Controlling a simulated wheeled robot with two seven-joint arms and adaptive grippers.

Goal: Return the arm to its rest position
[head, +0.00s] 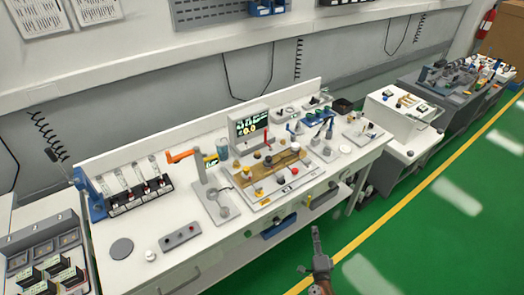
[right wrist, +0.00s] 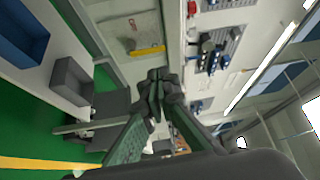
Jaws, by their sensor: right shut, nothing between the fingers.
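My right gripper (head: 318,245) is low in the head view, in front of the white workbench and over the green floor. It is apart from the bench and holds nothing. In the right wrist view its fingertips (right wrist: 157,82) are together, with nothing between them. My left gripper is in neither view.
Another white cart (head: 400,118) stands to the right. The green floor (head: 440,230) with a yellow line is clear at the right.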

